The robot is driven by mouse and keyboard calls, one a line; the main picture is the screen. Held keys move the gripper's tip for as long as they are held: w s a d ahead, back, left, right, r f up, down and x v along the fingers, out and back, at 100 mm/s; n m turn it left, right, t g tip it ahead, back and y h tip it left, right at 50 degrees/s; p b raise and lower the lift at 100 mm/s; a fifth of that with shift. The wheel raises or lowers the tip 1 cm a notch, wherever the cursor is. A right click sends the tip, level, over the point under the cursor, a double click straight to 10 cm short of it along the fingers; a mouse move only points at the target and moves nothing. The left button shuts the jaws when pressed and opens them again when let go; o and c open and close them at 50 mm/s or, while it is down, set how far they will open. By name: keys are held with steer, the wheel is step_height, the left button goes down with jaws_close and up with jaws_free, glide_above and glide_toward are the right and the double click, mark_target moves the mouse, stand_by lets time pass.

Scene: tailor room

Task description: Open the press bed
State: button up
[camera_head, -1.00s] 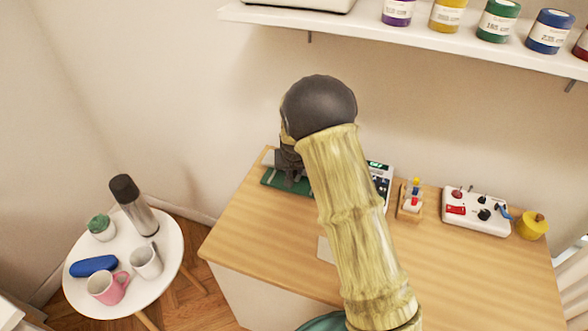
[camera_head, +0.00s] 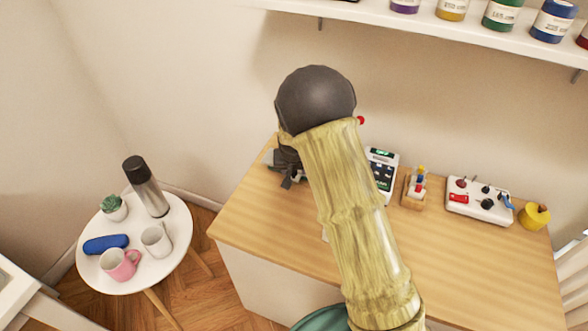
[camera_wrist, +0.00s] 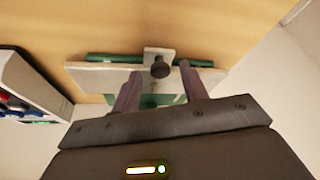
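In the wrist view a green press (camera_wrist: 118,59) lies on the wooden worktop. A pale grey metal bar (camera_wrist: 92,76) runs across it, with a bracket and a dark round knob (camera_wrist: 160,67) in the middle. I cannot tell for sure which part is the press bed. My gripper (camera_wrist: 160,74) is open, its two fingers apart on either side of the knob, with nothing seen between them but the press. Whether they touch it is unclear. In the head view my gripper (camera_head: 289,172) is low over the worktop's left end; my arm hides most of the press. A red ball (camera_head: 361,120) shows behind my arm.
The worktop (camera_head: 470,250) carries a calculator-like device (camera_head: 381,172), a small wooden holder (camera_head: 415,188) and a white control box (camera_head: 478,199). A shelf with jars (camera_head: 500,14) hangs above. A round side table (camera_head: 185,225) with mugs and a flask stands left.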

steer(key=shift+r, duration=0.1)
steer(key=v, duration=1.7)
steer(key=shift+s, duration=0.15)
steer(key=s+d+r+g+p, duration=0.1)
steer(key=s+d+p, duration=0.2)
steer(key=s+d, duration=0.4)
steer(key=s+d+r+p, duration=0.2)
steer(key=s+d+p, duration=0.2)
steer(key=s+d, duration=0.4)
steer(key=s, duration=0.4)
steer(key=shift+s+g, duration=0.2)
steer(key=shift+g, duration=0.2)
